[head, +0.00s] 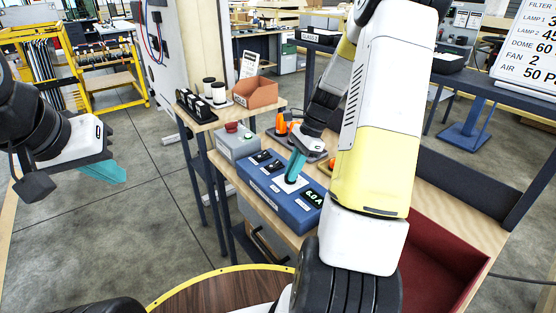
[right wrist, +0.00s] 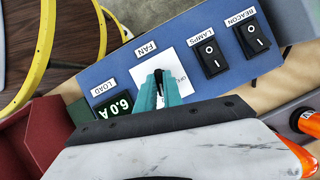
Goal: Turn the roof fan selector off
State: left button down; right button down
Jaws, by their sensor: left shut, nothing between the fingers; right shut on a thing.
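A blue switch panel (head: 262,190) stands on the wooden bench and fills the middle of the right wrist view (right wrist: 120,75). The fan selector's white plate (right wrist: 183,70) sits under the FAN label (right wrist: 146,50), with small print partly readable as OFF near its right side. My right gripper (right wrist: 160,86) is shut on the selector's dark knob, which is mostly hidden between the teal fingertips; its exact pointing is hard to tell. The head view shows the right gripper (head: 293,175) over the panel. My left gripper (head: 108,172) is shut and empty, at far left, away from the bench.
A LOAD display (right wrist: 115,104) reads 6.0 A. A grey box with a red button (head: 232,128) stands behind the panel. A red tray (head: 440,265) is at right.

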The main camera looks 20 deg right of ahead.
jog(key=n, duration=0.2)
jog(key=n+g, duration=0.1)
jog(key=n, duration=0.1)
jog(key=shift+w+g+h, duration=0.2)
jog(key=shift+g+h, duration=0.1)
jog(key=n+g, duration=0.1)
jog(key=n, duration=0.3)
jog(key=shift+a+h, duration=0.1)
jog(key=shift+h, duration=0.3)
jog(key=n+g+h, duration=0.1)
jog(key=n, duration=0.3)
jog(key=shift+w+a+n, duration=0.1)
jog(key=shift+n, duration=0.2)
jog(key=shift+a+n+h, duration=0.1)
jog(key=shift+n+h, duration=0.8)
jog(key=shift+n, duration=1)
jog(key=c, duration=1.5)
grip_release()
